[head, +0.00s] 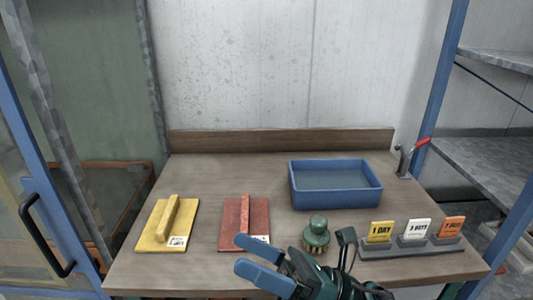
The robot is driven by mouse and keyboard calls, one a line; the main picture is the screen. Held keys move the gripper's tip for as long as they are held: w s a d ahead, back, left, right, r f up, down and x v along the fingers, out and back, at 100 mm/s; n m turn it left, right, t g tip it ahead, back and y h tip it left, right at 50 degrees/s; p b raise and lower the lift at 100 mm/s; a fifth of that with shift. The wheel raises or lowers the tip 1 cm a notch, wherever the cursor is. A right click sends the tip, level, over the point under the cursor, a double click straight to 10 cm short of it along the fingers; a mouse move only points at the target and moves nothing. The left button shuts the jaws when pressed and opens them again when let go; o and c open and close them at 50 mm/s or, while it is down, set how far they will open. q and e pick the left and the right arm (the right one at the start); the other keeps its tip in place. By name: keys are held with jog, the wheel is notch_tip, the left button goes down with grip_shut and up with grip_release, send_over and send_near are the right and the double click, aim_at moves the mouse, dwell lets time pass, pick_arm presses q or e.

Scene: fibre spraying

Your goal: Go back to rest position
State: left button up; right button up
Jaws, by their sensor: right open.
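My right gripper (262,262) reaches in from the bottom of the head view, over the front edge of the table. Its two blue fingers are apart and nothing is between them. It covers part of the table front, and its upper finger overlaps the lower edge of the red float (232,216). My left gripper is not in view.
A wooden table (230,172) carries a yellow float (160,228), a blue tray (334,205) and a grey holder with day cards (415,246). A red-handled clamp (405,160) is at the right edge. Metal shelves (480,165) stand right, a blue-framed door (45,225) left.

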jog(key=w+d+f+m+t+h, duration=0.3)
jog(key=d+f+m+t+h, duration=0.3)
jog(key=m, duration=0.9)
jog(key=w+d+f+m+t+h, duration=0.2)
jog(key=d+f+m+t+h, duration=0.2)
jog(key=f+m+t+h, duration=0.75)
jog(key=s+d+f+m+g+h, duration=0.1)
jog(key=s+d+f+m+g, duration=0.2)
jog(key=s+f+m+g, duration=0.2)
jog(key=s+d+f+m+g+h, duration=0.1)
jog(key=s+d+f+m+g, duration=0.2)
jog(key=f+m, duration=0.6)
jog(key=s+m+g, duration=0.2)
jog(key=shift+s+f+g, duration=0.2)
jog(key=shift+f+g, duration=0.1)
jog(key=shift+g, duration=0.05)
